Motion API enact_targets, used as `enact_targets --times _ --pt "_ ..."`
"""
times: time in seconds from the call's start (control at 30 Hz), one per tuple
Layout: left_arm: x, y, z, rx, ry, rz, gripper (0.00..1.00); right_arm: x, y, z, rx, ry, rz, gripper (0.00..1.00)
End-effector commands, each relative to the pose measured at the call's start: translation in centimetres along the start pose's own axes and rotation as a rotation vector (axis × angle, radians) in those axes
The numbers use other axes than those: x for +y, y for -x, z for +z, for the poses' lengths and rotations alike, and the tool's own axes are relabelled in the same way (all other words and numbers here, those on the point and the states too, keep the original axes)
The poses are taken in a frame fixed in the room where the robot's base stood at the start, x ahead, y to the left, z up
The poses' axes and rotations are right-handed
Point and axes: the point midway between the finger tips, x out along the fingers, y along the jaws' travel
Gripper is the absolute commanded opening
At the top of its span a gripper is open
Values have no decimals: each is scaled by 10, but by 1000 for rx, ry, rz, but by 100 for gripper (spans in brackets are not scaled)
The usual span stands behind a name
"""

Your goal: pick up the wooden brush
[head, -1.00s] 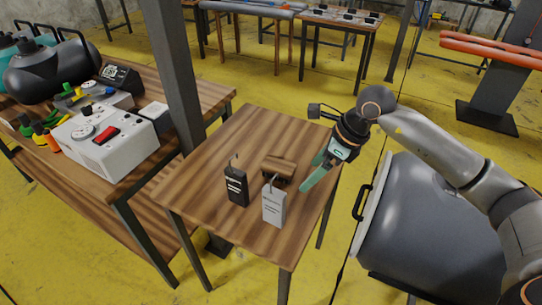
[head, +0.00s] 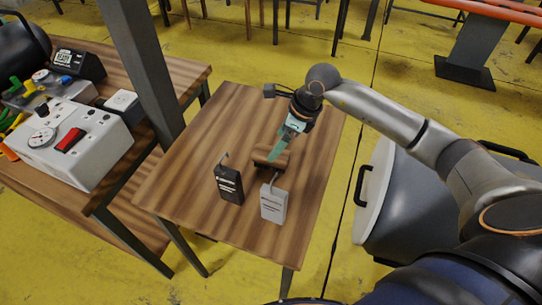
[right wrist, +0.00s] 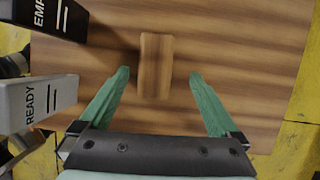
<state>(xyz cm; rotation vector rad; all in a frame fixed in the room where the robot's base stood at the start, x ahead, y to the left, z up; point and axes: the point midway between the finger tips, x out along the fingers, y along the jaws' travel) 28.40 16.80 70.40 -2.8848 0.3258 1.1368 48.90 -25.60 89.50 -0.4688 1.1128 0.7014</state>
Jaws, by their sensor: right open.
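The wooden brush (head: 264,158) lies on the small wooden table (head: 205,125), behind two upright tags. In the right wrist view the brush (right wrist: 155,65) shows as a plain brown block from above, its long side running up the picture; its bristles are hidden. My right gripper (head: 279,150) is above the brush and partly covers it in the head view. Its green fingers (right wrist: 159,76) are open, one on each side of the brush, with gaps to both. It holds nothing. My left gripper is not in view.
A black tag (head: 229,185) and a grey tag (head: 273,203) marked READY stand close to the brush, left of my fingers in the wrist view. A dark post (head: 145,75) rises beside the table. A workbench with a white gauge box (head: 85,150) is at left.

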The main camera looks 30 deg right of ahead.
Motion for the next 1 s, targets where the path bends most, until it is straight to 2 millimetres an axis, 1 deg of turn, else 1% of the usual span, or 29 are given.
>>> enact_targets --times 0.13,0.27,0.3,0.4,0.5,1.0 --pt "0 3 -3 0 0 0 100 4 -14 -1 1 0 4 98" --pt "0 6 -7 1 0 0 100 10 -34 -2 2 -1 4 98" --pt "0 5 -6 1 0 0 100 8 -40 -2 0 -1 4 98" --pt "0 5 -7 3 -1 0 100 8 -50 -2 0 0 2 98" --pt "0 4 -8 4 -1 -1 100 7 -54 -2 0 0 0 98" --pt "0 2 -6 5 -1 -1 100 7 -56 -3 -1 1 -1 98"
